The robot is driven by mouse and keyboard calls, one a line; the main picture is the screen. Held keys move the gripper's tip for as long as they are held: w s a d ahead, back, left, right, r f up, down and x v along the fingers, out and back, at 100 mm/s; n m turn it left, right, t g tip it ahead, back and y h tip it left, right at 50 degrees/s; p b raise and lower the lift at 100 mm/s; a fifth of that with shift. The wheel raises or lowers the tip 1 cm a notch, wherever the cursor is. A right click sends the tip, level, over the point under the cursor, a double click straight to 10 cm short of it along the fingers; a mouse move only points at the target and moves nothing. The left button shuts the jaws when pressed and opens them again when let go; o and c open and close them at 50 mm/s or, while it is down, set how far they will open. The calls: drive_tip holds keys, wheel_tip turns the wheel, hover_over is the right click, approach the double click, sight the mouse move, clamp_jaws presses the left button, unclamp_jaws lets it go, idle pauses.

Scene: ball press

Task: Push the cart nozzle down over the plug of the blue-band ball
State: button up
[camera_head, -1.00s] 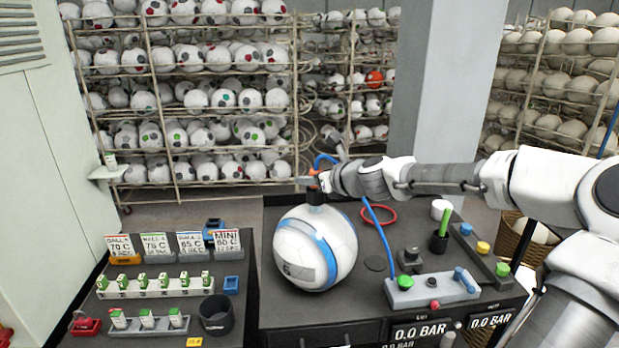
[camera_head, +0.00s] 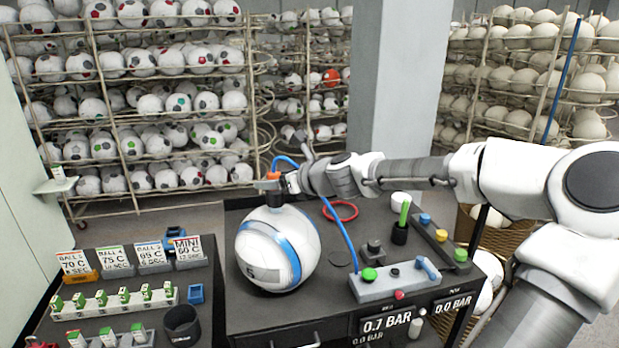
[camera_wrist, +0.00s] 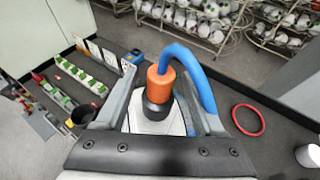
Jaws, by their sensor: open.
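The blue-band ball (camera_head: 252,248), white with a blue stripe and a grey patch, rests on the dark cart top. The nozzle, with an orange body (camera_wrist: 161,82) and black lower part (camera_head: 274,199), stands upright on the ball's top; the plug is hidden beneath it. A blue hose (camera_wrist: 194,70) curves from the nozzle's top. My gripper (camera_head: 273,184) is at the nozzle. In the wrist view its fingers (camera_wrist: 162,98) are apart on either side of the nozzle. Whether either finger touches it, I cannot tell.
The cart's left pressure display (camera_head: 386,323) reads 0.7 BAR, the right one (camera_head: 453,304) 0.0 BAR. A control box (camera_head: 395,281) and red ring (camera_head: 340,211) lie right of the ball. A side table with cards (camera_head: 115,258) and a black cup (camera_head: 182,323) is left.

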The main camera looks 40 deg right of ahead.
drive_tip(key=a+p+v, duration=0.1)
drive_tip(key=v, duration=1.3)
drive_tip(key=shift+s+d+p, duration=0.15)
drive_tip(key=shift+d+p, duration=0.25)
drive_tip(key=shift+d, duration=0.05)
